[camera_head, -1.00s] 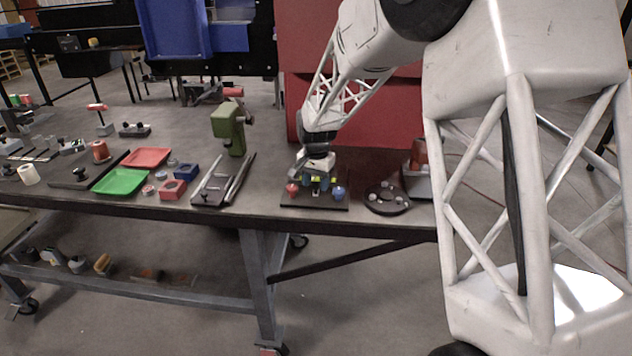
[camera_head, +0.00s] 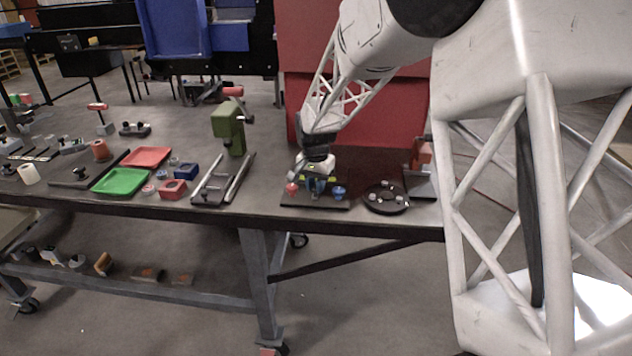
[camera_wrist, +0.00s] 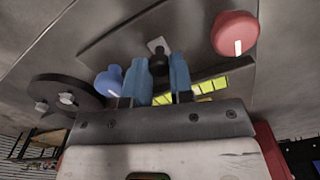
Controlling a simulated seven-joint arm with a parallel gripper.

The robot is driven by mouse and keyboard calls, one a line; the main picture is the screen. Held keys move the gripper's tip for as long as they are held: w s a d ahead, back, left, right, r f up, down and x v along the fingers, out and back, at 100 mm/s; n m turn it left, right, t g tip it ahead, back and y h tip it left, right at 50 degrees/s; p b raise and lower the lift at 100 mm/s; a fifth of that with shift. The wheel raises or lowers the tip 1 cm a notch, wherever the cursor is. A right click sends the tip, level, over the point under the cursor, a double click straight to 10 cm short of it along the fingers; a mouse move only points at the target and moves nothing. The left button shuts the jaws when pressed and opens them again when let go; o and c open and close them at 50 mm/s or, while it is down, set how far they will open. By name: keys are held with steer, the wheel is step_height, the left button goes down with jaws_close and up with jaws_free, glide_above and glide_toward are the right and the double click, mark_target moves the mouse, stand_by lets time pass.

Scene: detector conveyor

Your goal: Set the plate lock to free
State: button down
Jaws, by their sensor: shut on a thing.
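A dark base plate (camera_head: 315,205) lies near the table's front edge. A red knob (camera_head: 292,188) is at its left and a blue knob (camera_head: 339,191) at its right. My gripper (camera_head: 317,192) is low over the plate between them. In the wrist view the red knob (camera_wrist: 235,33) is at upper right and the blue knob (camera_wrist: 109,81) at left. My blue fingers (camera_wrist: 159,78) are shut on a small dark lever (camera_wrist: 159,62) with a pale tip. Yellow marks (camera_wrist: 208,86) show beside the fingers. The lever's lower part and the lock's setting are hidden.
A round black plate with pale pegs (camera_head: 386,198) stands close at the right. A dark rail fixture (camera_head: 223,185) and a green press (camera_head: 229,126) are at the left. Green (camera_head: 120,181) and red (camera_head: 147,157) trays lie farther left.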

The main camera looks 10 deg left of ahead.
mark_target(315, 201)
steer(key=shift+s, duration=0.8)
steer(key=c, duration=1)
jaws_free()
steer(key=shift+r, duration=0.15)
steer(key=shift+r, duration=3.75)
